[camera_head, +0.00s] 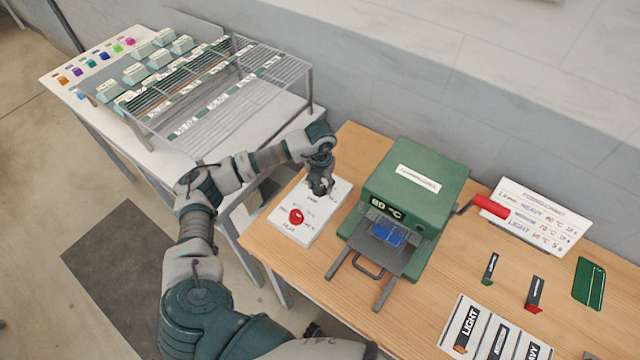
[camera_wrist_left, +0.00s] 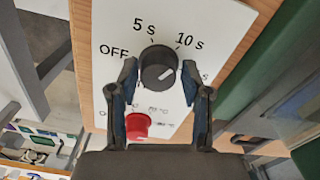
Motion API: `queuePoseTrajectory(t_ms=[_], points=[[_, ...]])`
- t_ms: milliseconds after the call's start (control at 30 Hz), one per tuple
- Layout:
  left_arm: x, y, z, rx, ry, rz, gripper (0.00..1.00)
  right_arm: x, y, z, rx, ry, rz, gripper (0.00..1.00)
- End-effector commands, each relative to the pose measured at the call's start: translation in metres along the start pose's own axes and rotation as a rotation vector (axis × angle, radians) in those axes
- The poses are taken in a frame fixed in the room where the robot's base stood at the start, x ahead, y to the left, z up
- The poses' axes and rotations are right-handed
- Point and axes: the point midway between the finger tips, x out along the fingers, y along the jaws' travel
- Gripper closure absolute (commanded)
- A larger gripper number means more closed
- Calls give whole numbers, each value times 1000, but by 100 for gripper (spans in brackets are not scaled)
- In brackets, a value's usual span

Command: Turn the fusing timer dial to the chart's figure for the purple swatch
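The timer dial is a dark round knob (camera_wrist_left: 158,68) with a white pointer line, on a white panel (camera_wrist_left: 225,20) marked OFF, 5 s and 10 s; another mark is partly hidden by a finger. The pointer slants up and right, just right of the 10 s direction. My left gripper (camera_wrist_left: 159,72) is around the dial, a finger on each side, with a narrow gap at the right; contact at the left is unclear. In the head view this gripper (camera_head: 319,188) hides the dial. The fusing chart (camera_head: 535,215) lists HEAVY, MEDIUM and LIGHT, its figures small. My right gripper is out of view.
A red knob (camera_wrist_left: 138,126) sits just below the dial. The green press (camera_head: 425,170) reads 80 °C and holds a blue piece (camera_head: 388,233). A sheet of coloured swatches (camera_head: 60,85) lies beside a wire rack (camera_head: 250,75). Labelled strips lie at right.

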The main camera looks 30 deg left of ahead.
Motion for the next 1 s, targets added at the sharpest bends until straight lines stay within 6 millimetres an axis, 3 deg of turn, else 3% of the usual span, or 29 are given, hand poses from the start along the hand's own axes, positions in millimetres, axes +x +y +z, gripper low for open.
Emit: queuePoseTrajectory(t_ms=[33, 133, 567, 900, 1000], points=[[0, 1, 0, -1, 0, 0, 72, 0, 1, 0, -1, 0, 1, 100], [0, 1, 0, 0, 1, -2, 97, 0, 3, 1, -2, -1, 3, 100], [2, 2, 0, 67, 2, -1, 97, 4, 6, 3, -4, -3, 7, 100], [4, 2, 1, 324, 3, 1, 97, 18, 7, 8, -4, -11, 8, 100], [4, 2, 1, 419, 3, 1, 97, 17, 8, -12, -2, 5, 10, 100]])
